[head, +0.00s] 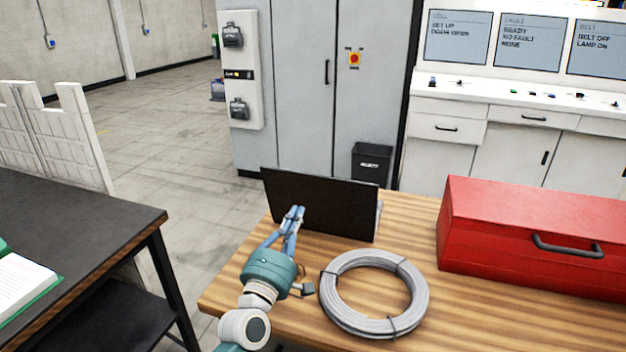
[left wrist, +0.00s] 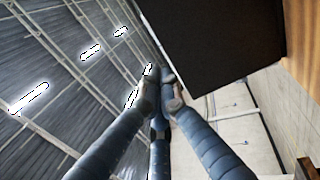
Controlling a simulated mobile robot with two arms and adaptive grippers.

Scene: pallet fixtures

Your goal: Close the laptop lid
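The laptop (head: 335,209) stands on the far left part of the wooden table, its dark lid raised nearly upright. A plain dark face of the lid is towards me; a thin light edge shows at its right, and the base is mostly hidden. My left gripper (head: 293,212) is in front of the lid's left half, its fingertips close together with nothing seen between them. I cannot tell if they touch the lid. In the left wrist view the fingers (left wrist: 158,78) converge beside a large dark panel, the lid (left wrist: 220,45). My right gripper is not in view.
A grey cable coil (head: 345,319) lies on the wooden table (head: 470,310) in front of the laptop, right of my left wrist. A red toolbox (head: 500,240) stands to the right. A dark table (head: 70,225) with an open book (head: 25,280) is at left, across a gap.

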